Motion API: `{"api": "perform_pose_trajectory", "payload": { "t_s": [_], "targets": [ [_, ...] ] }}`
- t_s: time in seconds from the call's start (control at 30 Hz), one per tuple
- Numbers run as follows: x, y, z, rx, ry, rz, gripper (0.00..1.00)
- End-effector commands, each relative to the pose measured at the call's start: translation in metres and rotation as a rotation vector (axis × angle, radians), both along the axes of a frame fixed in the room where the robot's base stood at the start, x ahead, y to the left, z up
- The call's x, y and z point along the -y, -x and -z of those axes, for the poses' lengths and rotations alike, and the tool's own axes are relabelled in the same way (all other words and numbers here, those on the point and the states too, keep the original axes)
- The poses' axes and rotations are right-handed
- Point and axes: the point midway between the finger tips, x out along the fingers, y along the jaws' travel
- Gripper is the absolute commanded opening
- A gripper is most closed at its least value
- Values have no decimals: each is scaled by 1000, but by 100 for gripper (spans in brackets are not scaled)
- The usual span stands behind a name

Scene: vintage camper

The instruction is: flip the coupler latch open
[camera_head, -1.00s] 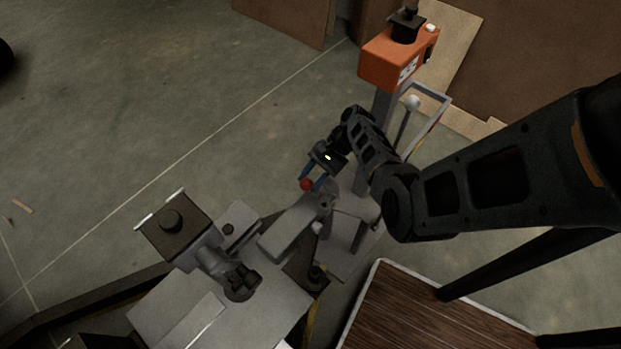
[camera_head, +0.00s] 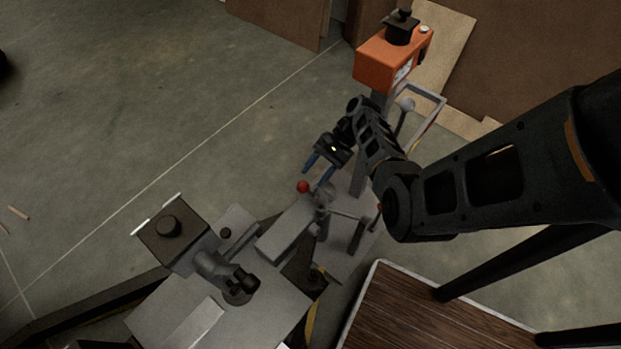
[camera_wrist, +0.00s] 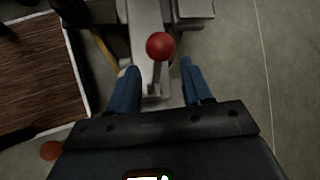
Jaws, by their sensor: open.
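The coupler latch shows as a short lever with a red ball knob (camera_head: 302,187), at the far end of the grey coupler (camera_head: 287,228). In the wrist view the red knob (camera_wrist: 160,46) lies ahead of my fingertips, and its grey stem runs back between them in the picture. My gripper (camera_head: 321,173) is open, its two blue fingers pointing down towards the knob from above and behind. In the wrist view the blue fingers of my gripper (camera_wrist: 157,82) stand apart with nothing held. I cannot tell whether either finger touches the stem.
An orange box (camera_head: 387,60) on a grey post stands behind the gripper, with a grey frame and a lever with a pale knob (camera_head: 406,105) beside it. A grey jack-like fitting (camera_head: 172,232) rises at left. A wood-topped step (camera_head: 425,315) lies at lower right. Open concrete floor is at left.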

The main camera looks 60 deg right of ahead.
Motion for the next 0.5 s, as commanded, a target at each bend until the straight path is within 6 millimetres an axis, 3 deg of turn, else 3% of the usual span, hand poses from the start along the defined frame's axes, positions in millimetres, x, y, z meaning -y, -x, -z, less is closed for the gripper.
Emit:
{"api": "perform_pose_trajectory", "payload": {
  "t_s": [0.2,0.5],
  "targets": [
    [19,10,-22,0,2,2,50],
    [24,13,-28,-1,0,2,50]
  ]
}}
